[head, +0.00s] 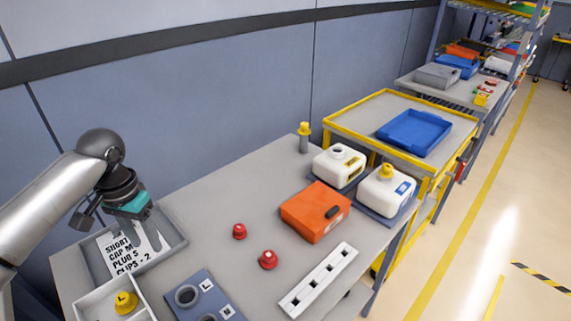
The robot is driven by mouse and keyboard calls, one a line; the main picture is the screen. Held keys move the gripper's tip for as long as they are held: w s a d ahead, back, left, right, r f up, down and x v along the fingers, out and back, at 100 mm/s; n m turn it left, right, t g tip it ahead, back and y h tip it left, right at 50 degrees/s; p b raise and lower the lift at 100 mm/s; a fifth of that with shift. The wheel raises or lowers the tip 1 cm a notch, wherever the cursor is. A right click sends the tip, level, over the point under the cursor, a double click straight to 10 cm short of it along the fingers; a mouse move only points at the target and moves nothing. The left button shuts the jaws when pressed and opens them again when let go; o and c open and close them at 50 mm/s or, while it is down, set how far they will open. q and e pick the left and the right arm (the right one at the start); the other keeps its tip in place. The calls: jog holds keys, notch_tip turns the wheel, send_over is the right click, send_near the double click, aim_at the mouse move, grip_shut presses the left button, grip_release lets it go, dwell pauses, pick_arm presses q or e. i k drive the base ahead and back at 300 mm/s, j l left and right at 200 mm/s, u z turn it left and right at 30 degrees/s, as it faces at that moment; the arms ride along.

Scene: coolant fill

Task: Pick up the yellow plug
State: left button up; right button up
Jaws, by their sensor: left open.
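A yellow plug (126,302), round and marked L, sits in a compartment of the white tray (88,302) at the bottom left. My left gripper (144,238) is open and empty. In the picture it is above and behind the plug, over the grey tray (178,248) with a printed card (125,255) in it. The gripper is apart from the plug. My right gripper is not in view.
A blue-grey block (228,287) with round holes, two red caps (239,231), a white slotted strip (318,279), an orange case (315,211) and two white jugs (386,191) stand on the table. A yellow-topped post (304,138) stands behind.

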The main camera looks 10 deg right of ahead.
aim_at(387, 171)
jog(key=z, duration=1)
